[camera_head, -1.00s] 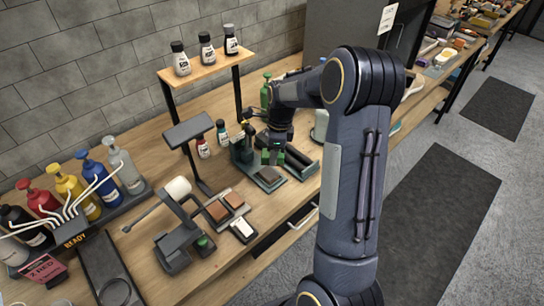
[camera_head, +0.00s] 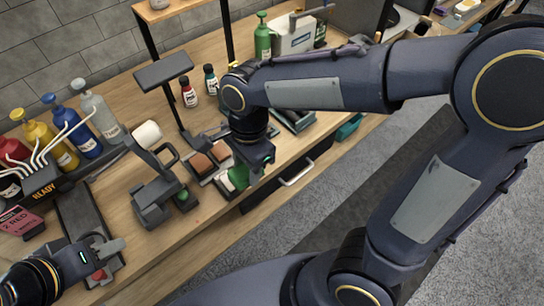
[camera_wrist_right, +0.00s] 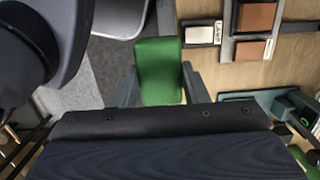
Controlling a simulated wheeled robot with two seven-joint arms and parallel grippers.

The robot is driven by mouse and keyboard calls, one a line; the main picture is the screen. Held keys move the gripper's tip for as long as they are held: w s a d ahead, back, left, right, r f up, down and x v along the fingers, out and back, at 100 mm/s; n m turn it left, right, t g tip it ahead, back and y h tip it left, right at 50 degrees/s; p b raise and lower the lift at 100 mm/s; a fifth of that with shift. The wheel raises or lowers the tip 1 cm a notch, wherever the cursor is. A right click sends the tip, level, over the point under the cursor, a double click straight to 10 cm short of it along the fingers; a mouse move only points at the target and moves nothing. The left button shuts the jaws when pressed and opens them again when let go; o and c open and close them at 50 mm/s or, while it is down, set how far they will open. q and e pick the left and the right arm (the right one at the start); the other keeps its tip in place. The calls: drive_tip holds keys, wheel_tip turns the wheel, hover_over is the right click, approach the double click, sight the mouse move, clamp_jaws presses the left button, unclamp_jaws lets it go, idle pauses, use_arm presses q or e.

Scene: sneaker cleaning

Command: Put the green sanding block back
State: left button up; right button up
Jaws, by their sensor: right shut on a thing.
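My right gripper (camera_head: 250,168) is shut on the green sanding block (camera_head: 238,177), near the table's front edge. In the right wrist view the green block (camera_wrist_right: 160,70) sits between both fingers, with the drawer handle and floor left of it. A grey tray (camera_head: 196,181) with two brown blocks (camera_head: 200,164) lies left of the gripper; the block appears above or beside the tray's front end, and I cannot tell if it touches. My left gripper (camera_head: 106,248) is at the lower left over a dark flat stand; its finger gap is unclear.
A small white labelled block (camera_wrist_right: 201,33) lies beside the brown blocks. Pump bottles (camera_head: 85,140) line the wall side. A drawer handle (camera_head: 297,174) juts from the table front.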

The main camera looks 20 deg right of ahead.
drive_tip(key=w+d+f, duration=0.1)
drive_tip(key=w+f, duration=0.2)
drive_tip(key=w, duration=0.1)
drive_tip(key=w+d+f+p, duration=0.1)
drive_tip(key=w+d+f, duration=0.1)
drive_tip(key=w+f, duration=0.1)
drive_tip(key=w+d+f+p, duration=0.1)
drive_tip(key=w+d+f, duration=0.1)
drive_tip(key=w+f, duration=0.1)
drive_tip(key=shift+w, duration=0.9)
drive_tip(key=shift+w+d+f, duration=0.1)
drive_tip(key=shift+w+f, duration=0.1)
drive_tip(key=shift+f, duration=0.2)
wheel_tip(320, 180, down, 3)
drive_tip(key=shift+w+f, duration=0.1)
drive_tip(key=shift+f, duration=0.15)
drive_tip(key=o, duration=0.9)
